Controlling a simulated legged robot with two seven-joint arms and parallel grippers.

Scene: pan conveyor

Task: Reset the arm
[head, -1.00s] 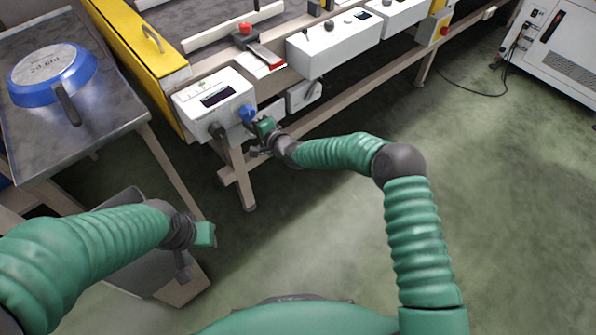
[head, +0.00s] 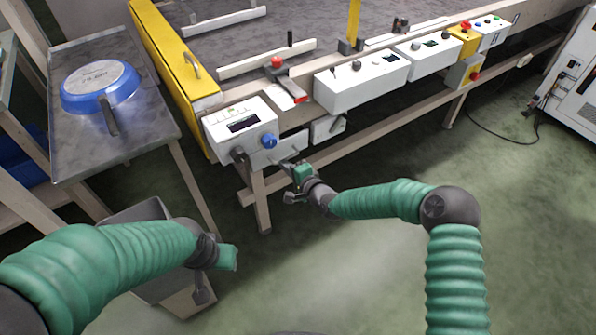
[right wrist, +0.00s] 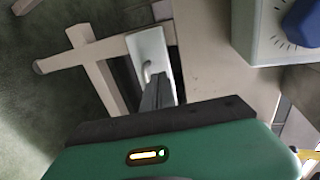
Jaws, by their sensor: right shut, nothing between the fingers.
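My right gripper (head: 290,168) is shut and empty. It is just in front of the conveyor frame, below and to the right of the blue knob (head: 269,141) on the white control box (head: 240,122), and apart from the knob. In the right wrist view its dark fingers (right wrist: 157,90) lie together, with the blue knob (right wrist: 303,22) at the upper right. My left gripper (head: 202,285) hangs at the lower left, over the grey bin; its fingers are too small and dark to tell their state.
A blue pan (head: 100,88) lies upside down on the metal table (head: 150,105) at the left. The conveyor (head: 170,62) with its control boxes (head: 362,82) runs along the back. A grey bin (head: 150,212) stands below my left arm. Open floor (head: 540,230) lies at the right.

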